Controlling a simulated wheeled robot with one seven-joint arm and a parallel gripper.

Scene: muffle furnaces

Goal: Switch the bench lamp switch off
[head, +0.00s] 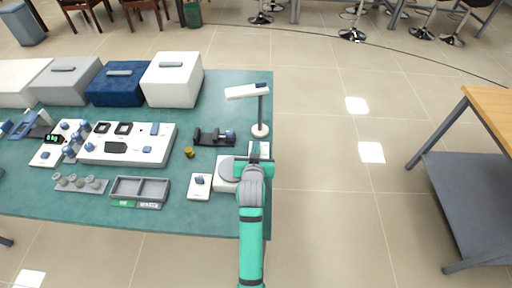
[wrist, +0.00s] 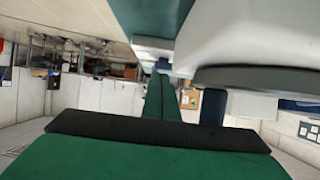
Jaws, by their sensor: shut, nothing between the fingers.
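The bench lamp (head: 261,108) stands at the right edge of the teal bench, with a white head, a grey post and a round base. A small pale plate (head: 259,148) lies just in front of the lamp base, partly covered by my gripper. I cannot tell which of these carries the lamp switch, or whether the lamp is lit. My gripper (head: 260,160) is shut and empty, low over the bench's right edge near the plate. Its green fingers (wrist: 158,98) show together in the wrist view. Contact is not visible.
A white balance-like device with a grey round plate (head: 229,172) stands directly left of my gripper. A dark holder (head: 213,137), a brass weight (head: 189,152) and a grey tray (head: 139,190) lie further left. Furnaces (head: 173,78) line the back.

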